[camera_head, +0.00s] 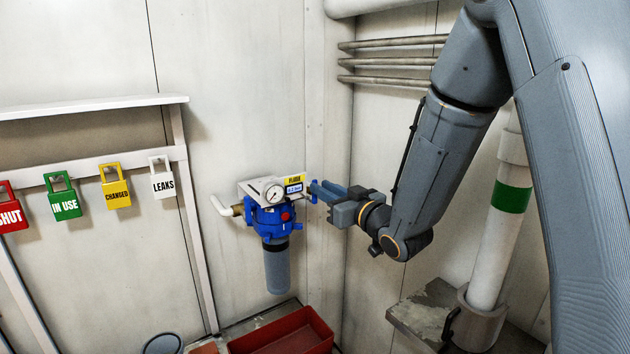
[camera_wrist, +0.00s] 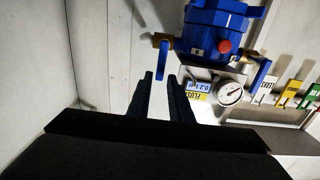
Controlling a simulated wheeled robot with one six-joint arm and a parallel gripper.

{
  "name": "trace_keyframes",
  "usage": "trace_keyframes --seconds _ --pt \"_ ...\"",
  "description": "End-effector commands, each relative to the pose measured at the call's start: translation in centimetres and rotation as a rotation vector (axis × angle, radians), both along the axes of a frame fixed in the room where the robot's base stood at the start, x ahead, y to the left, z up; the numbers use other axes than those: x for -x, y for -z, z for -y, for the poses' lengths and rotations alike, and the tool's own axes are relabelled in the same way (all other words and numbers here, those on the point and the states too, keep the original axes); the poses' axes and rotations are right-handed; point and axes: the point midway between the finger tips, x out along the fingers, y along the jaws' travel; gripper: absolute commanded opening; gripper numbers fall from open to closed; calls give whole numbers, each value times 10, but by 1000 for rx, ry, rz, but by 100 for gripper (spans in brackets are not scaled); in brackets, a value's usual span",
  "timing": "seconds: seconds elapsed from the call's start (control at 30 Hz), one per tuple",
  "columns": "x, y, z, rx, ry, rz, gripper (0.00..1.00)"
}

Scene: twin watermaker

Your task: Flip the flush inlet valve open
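The blue filter unit (camera_head: 270,218) is mounted on the wall, with a yellow label and small display reading about 0.2 (camera_head: 293,185) at its top right. A blue valve lever (camera_head: 314,191) is at its right side; in the wrist view this lever (camera_wrist: 162,62) hangs from a brass fitting. My gripper (camera_head: 313,188) reaches it from the right. In the wrist view my gripper (camera_wrist: 160,75) has two dark blue fingers apart, with the lever just beyond and roughly between the tips. I cannot tell whether they touch it. A second blue lever (camera_wrist: 262,73) is on the unit's other side.
A pressure gauge (camera_head: 273,193) with a white face and a red button (camera_head: 286,216) are on the unit. A red bin (camera_head: 285,335) is below. Hanging tags (camera_head: 116,187) line the left wall. Grey pipes (camera_head: 390,60) run behind my arm, and a white post with a green band (camera_head: 511,197) stands right.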

Motion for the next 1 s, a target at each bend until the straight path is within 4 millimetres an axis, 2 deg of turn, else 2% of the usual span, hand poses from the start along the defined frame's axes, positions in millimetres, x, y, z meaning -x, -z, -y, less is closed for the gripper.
trace_keyframes --seconds 0.1,0.3,0.67,0.8,1.0 --pt "-15 -1 -12 1 -2 -1 19" --pt "-34 -1 -23 1 0 -2 19" --pt "-39 0 -26 1 1 -2 19" --pt "-39 0 -26 1 1 -2 0" --pt "-39 0 -26 -1 1 -3 0"
